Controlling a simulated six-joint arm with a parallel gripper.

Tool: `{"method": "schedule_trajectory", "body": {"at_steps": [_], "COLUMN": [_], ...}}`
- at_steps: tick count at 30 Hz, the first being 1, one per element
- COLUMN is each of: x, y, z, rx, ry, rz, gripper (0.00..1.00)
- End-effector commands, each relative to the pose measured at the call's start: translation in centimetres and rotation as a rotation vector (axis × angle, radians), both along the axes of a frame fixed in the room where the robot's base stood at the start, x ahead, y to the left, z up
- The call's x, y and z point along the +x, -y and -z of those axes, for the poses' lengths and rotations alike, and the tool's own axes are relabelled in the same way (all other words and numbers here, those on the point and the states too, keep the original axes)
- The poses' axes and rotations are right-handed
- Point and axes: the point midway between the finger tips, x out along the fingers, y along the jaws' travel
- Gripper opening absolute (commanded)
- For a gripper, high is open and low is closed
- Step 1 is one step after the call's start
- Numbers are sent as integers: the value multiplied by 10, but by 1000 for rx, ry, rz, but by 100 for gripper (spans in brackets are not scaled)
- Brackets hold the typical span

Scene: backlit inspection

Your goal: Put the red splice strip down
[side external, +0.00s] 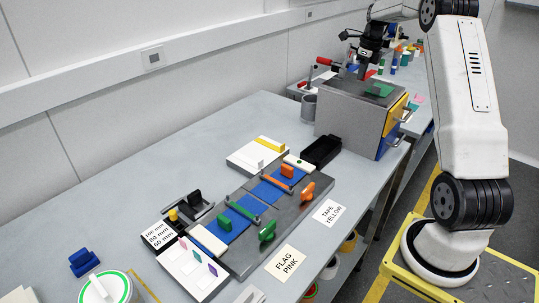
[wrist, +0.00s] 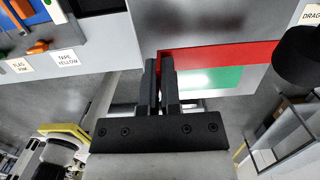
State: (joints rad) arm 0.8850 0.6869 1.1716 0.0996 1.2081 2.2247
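My gripper (wrist: 160,62) is above the top of the grey cabinet (side external: 347,118); it also shows in the side view (side external: 363,74). Its two dark fingers are close together with a narrow gap.
The cabinet has yellow and blue drawers. A black bin (side external: 321,152) and grey cup (side external: 308,107) stand beside it. A fixture with blue pads and orange and green clamps (side external: 268,232) occupies the bench front. The bench's left rear is clear.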

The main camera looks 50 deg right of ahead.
Motion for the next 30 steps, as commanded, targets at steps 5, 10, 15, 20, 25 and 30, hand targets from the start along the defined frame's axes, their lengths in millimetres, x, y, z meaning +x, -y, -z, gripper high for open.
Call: {"method": "schedule_trajectory", "body": {"at_steps": [5,10,15,20,25,30], "x": [2,4,4,4,4,4], "y": [2,3,3,3,3,3], "z": [4,22,35,37,37,40], "rx": [0,2,0,-1,-1,-1], "ry": [0,-2,0,1,0,0], "rz": [0,0,0,0,0,0], "gripper": [0,0,0,0,0,13]}}
